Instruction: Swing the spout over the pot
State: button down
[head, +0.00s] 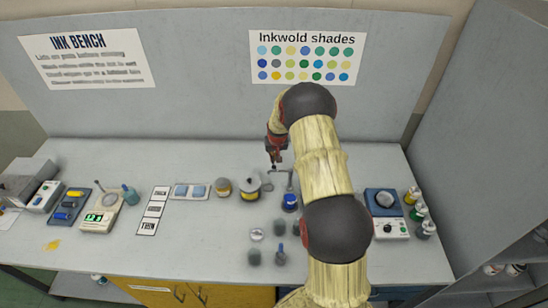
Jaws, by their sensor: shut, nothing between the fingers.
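My gripper (276,160) is shut and points down over the back middle of the bench. A thin grey spout (282,172) sits just below its fingertips, joined to an upright post on the right. I cannot tell whether the fingers touch it. A blue-banded round base or can (290,202) stands beneath the post, partly beside my arm. The spout's end shows near the pot's right side, apart from the pot's middle. My arm hides the area right of the post.
A smaller yellow-banded jar (223,187) stands left of the pot. Several small grey cups (279,228) stand in front. A scale (101,215) is at left; a blue-topped device (384,202) and several bottles (418,213) are at right. The bench's front left is mostly clear.

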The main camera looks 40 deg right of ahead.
aim_at(273, 166)
jog(key=shift+s+a+n+y+b, duration=0.3)
jog(key=shift+a+n+b, duration=0.1)
jog(key=shift+n+b, duration=0.4)
jog(key=s+n+b, duration=0.1)
jog(key=b, duration=0.2)
jog(key=a+n+y+b, duration=0.1)
jog(key=n+b, duration=0.1)
jog(key=b, duration=0.1)
jog(key=shift+s+a+f, duration=0.25)
jog(key=shift+s+f, duration=0.1)
jog(key=n+b, duration=0.1)
jog(key=s+n+b, duration=0.1)
jog(key=b, duration=0.1)
jog(key=shift+a+y, duration=0.3)
jog(key=shift+a, duration=0.05)
jog(key=s+n+g+y+b, duration=0.1)
jog(key=s+n+y+b, duration=0.2)
jog(key=s+n+b, duration=0.5)
jog(key=shift+d+r+n+g, duration=0.25)
jog(key=shift+r+n+g, duration=0.1)
jog(key=shift+n, duration=0.85)
